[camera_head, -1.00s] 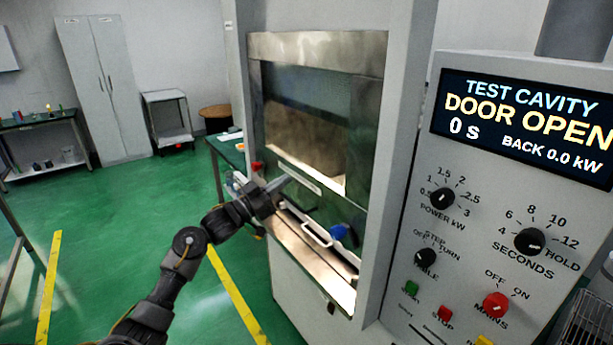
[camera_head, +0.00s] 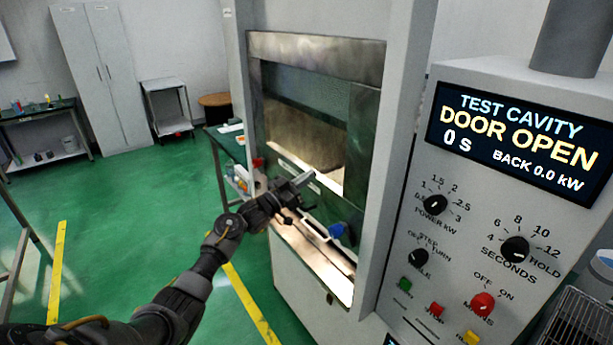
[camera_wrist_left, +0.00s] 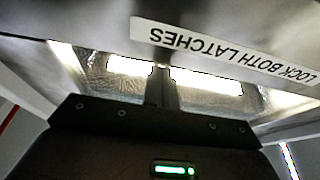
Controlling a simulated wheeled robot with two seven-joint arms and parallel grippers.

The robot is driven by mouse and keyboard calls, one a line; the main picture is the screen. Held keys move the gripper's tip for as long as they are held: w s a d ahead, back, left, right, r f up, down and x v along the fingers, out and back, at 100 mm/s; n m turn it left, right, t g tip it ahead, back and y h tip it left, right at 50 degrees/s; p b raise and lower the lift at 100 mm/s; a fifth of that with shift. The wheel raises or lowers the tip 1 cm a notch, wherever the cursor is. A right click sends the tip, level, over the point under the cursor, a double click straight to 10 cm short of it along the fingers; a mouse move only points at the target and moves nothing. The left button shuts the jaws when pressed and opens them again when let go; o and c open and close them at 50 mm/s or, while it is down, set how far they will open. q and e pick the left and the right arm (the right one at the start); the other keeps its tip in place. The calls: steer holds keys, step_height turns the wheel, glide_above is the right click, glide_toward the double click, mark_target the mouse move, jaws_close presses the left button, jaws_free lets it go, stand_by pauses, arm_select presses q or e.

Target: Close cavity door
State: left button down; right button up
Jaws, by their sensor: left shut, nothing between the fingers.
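The test cavity (camera_head: 368,140) has a metal-framed front, and its screen (camera_head: 515,135) reads DOOR OPEN. My left gripper (camera_head: 303,180) is shut and empty in front of the opening's lower edge; contact is unclear. In the wrist view its fingers (camera_wrist_left: 162,85) are together below a label strip (camera_wrist_left: 225,50) reading LOCK BOTH LATCHES. My right gripper is out of view.
The control panel with knobs (camera_head: 515,249) and buttons stands right of the cavity. A wire basket (camera_head: 580,325) is at the lower right. A green-topped bench (camera_head: 226,145) stands behind the cavity's left side. Open green floor with yellow lines lies to the left.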

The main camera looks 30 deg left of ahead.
arm_select(q)
steer(key=shift+f, duration=0.1)
step_height(320, 180, down, 20)
steer(key=b, duration=1.6)
step_height(320, 180, up, 4)
steer(key=p, duration=0.3)
steer(key=shift+p, duration=0.35)
steer(key=b, duration=0.2)
glide_toward(312, 215)
steer(key=shift+s+a+f, duration=0.1)
steer(key=shift+s+a, duration=0.15)
steer(key=shift+s, duration=0.3)
steer(key=shift+s+a, duration=0.2)
steer(key=shift+s, duration=0.35)
